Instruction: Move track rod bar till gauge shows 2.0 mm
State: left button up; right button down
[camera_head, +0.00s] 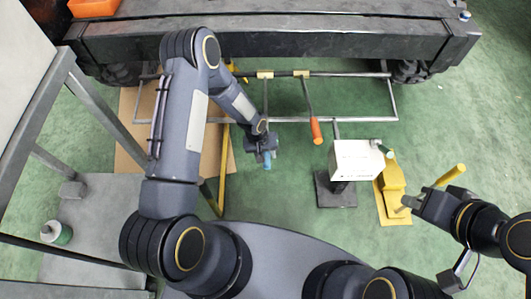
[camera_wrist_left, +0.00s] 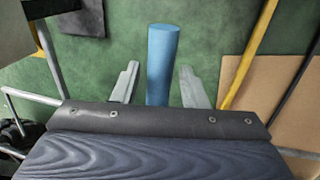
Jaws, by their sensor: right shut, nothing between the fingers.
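The dark track rod bar (camera_head: 284,73) runs crosswise under the chassis front, with two brass-coloured pieces on it. A thin rod runs from one piece to an orange handle (camera_head: 316,131). Another rod runs down toward a blue handle (camera_head: 267,163) at my left gripper (camera_head: 262,152). In the left wrist view the blue handle (camera_wrist_left: 162,62) stands between the two open fingers, with a gap on each side. The white gauge box (camera_head: 357,160) stands on a dark base; its reading is not visible. My right gripper (camera_head: 408,203) is shut and empty, beside a yellow lever (camera_head: 450,176).
A grey tube frame (camera_head: 365,121) crosses below the chassis (camera_head: 275,40). A yellow jack (camera_head: 392,195) stands right of the gauge. Cardboard (camera_head: 140,110) lies on the floor at left, near a grey metal rack (camera_head: 105,115). The green floor right of the jack is mostly clear.

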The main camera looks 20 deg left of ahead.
pick_arm(q)
grip_shut()
notch_tip(320, 180, down, 12)
jog(key=w+t+y+b, duration=0.1)
jog(key=t+b, duration=0.2)
jog(key=b, duration=0.7)
jog(key=shift+r+b, duration=0.25)
jog(key=shift+b, duration=0.05)
jog(key=shift+a, duration=0.1)
jog(key=shift+o, duration=1.2)
grip_release()
jog(key=shift+r, duration=0.15)
jog(key=p+v, duration=0.3)
jog(key=v, duration=0.4)
jog(key=shift+s+r, duration=0.15)
jog(key=shift+r, duration=0.1)
